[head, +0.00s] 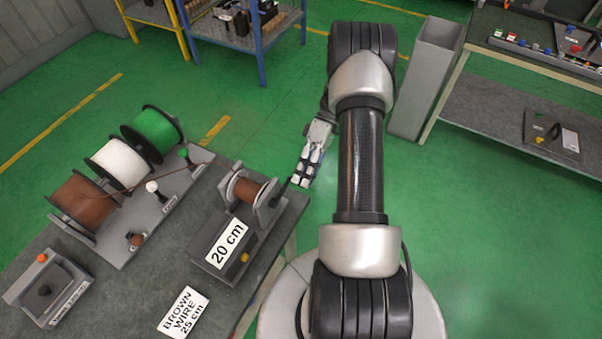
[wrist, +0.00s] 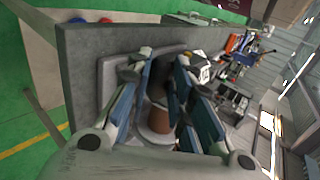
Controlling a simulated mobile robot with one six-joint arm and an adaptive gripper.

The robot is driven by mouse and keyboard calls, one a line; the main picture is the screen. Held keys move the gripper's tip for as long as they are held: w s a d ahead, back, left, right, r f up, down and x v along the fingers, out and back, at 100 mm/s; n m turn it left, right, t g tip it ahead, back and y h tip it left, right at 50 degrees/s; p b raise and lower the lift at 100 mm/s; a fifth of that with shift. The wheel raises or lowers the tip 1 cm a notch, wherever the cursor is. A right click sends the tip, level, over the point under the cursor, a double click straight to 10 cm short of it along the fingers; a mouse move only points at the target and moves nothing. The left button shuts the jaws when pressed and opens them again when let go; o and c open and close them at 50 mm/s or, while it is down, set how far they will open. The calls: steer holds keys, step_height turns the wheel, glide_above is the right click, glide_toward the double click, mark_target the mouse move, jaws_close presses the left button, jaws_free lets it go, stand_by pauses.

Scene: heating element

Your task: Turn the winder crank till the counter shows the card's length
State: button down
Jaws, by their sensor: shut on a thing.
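The winder (head: 262,208) stands at the bench's right edge, with brown wire on its small spool (head: 247,189). Its counter (head: 227,243) reads "20 cm". The white card (head: 183,312) on the bench reads "BROWN WIRE 25 cm". My gripper (head: 303,180) is at the winder's right side, just past the bench edge, shut on the winder crank. The crank is mostly hidden by the fingers. In the wrist view the fingers of my gripper (wrist: 160,85) stand in front of the winder, and the brown spool (wrist: 160,118) shows between them.
A stand with brown (head: 84,202), white (head: 117,163) and green (head: 152,134) wire reels is at the left. A grey device with an orange button (head: 42,257) is at the front left. A tall grey bin (head: 425,80) and another bench (head: 500,100) stand right of my arm.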

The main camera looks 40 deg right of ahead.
steer(key=shift+d+f+b, duration=0.25)
steer(key=shift+f+b, duration=0.35)
steer(key=shift+f, duration=0.45)
steer(key=c, duration=1.4)
jaws_free()
steer(key=shift+c, duration=0.2)
steer(key=shift+w+d, duration=0.1)
steer(key=v, duration=1.2)
steer(key=shift+c, duration=0.4)
